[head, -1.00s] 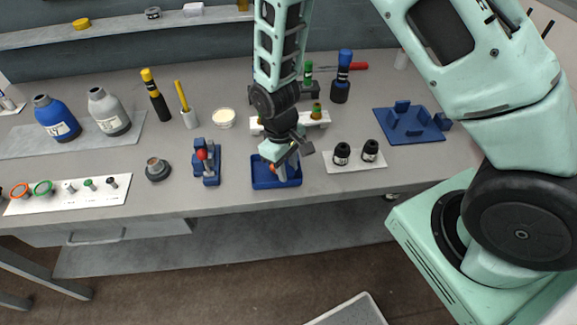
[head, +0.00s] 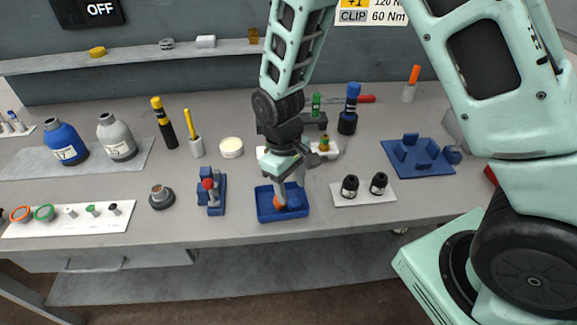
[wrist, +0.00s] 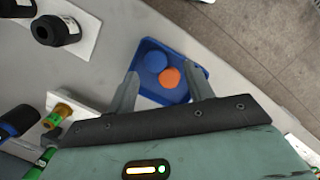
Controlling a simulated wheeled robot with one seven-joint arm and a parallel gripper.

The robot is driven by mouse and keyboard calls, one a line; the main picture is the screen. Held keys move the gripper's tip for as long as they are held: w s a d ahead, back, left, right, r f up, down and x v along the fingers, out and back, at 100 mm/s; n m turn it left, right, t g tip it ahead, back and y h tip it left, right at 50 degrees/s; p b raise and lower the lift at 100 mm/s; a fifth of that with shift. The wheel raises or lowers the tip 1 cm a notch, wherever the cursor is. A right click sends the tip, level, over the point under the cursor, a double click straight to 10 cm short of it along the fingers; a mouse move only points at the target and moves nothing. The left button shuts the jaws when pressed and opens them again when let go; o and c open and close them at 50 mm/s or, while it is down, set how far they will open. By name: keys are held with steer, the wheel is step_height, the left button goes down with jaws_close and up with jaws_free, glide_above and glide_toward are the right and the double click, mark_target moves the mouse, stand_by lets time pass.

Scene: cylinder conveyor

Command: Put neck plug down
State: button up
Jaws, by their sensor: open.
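The blue tray (head: 266,217) stands near the front edge of the bench, and it also shows in the wrist view (wrist: 206,75). An orange round piece (wrist: 169,77) lies in it beside a blue round piece (wrist: 155,62); which one is the neck plug I cannot tell. The orange piece also shows low in the tray in the head view (head: 292,203). My gripper (head: 281,197) points down at the tray. In the wrist view my gripper (wrist: 162,75) has its fingers spread wide, one on each side of the two pieces, with nothing held between them.
Behind my gripper is a white holder (head: 327,152).

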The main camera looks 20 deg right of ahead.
step_height(320, 180, up, 6)
steer(key=w, duration=0.1)
steer(key=s+a+r, duration=0.2)
steer(key=s+r, duration=0.1)
steer(key=s, duration=0.3)
steer(key=s+a+r+n+t+y, duration=0.1)
steer(key=s+r, duration=0.2)
steer(key=s, duration=0.4)
steer(key=s+a+r+n, duration=0.1)
steer(key=s+a+r, duration=0.1)
steer(key=s, duration=0.4)
steer(key=shift+s+a+r+t+b, duration=0.35)
steer(key=shift+r+b, duration=0.1)
steer(key=shift+r, duration=0.4)
step_height(320, 180, down, 2)
steer(key=shift+w+f+b, duration=0.1)
steer(key=shift+b, duration=1)
